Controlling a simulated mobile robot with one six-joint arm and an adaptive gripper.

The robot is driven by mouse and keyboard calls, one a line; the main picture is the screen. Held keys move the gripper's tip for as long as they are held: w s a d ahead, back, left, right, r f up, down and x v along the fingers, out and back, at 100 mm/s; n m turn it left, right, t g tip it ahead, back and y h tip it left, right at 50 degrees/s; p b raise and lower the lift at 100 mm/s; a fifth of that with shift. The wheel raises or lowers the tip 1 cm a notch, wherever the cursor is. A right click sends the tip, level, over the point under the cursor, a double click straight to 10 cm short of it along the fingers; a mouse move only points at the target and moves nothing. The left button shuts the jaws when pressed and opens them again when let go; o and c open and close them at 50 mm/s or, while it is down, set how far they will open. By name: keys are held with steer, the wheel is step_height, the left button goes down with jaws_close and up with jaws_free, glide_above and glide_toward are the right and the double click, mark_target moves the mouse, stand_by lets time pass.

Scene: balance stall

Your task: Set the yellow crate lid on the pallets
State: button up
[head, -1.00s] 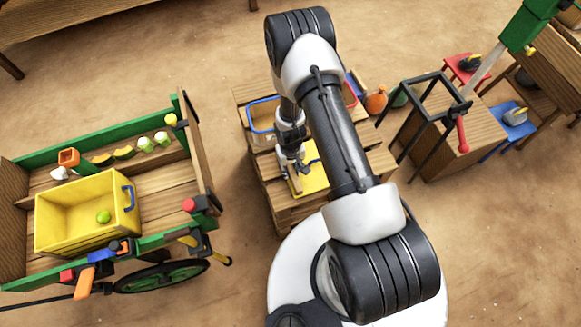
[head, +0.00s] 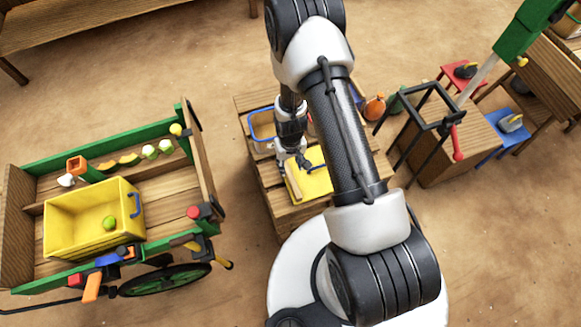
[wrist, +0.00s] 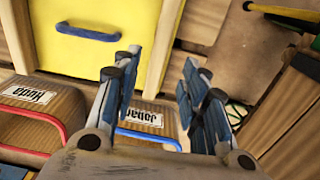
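The yellow crate lid (head: 318,183) lies on the wooden pallets (head: 285,218), partly hidden by my arm in the head view. A pale wooden batten (head: 293,181) runs along its left side. In the wrist view the yellow lid (wrist: 95,38) shows its blue handle and the wooden batten (wrist: 168,42) at its edge. My gripper (head: 292,160) is at the batten's far end, seemingly just above it. In the wrist view my gripper's fingers (wrist: 162,60) are spread, with gaps on both sides of the batten. Contact is not visible.
A blue-rimmed basket (head: 263,125) stands behind the lid; labelled baskets (wrist: 35,118) show in the wrist view. At left, a cart (head: 175,208) holds a yellow crate (head: 75,238) with a green ball. A black frame on a wooden box (head: 460,150) stands right.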

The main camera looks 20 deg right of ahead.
step_height(320, 180, up, 32)
steer(key=t, duration=0.2)
steer(key=s+r+t, duration=0.2)
steer(key=s+r, duration=1.3)
steer(key=s, duration=0.3)
steer(key=shift+s+a+t, duration=0.3)
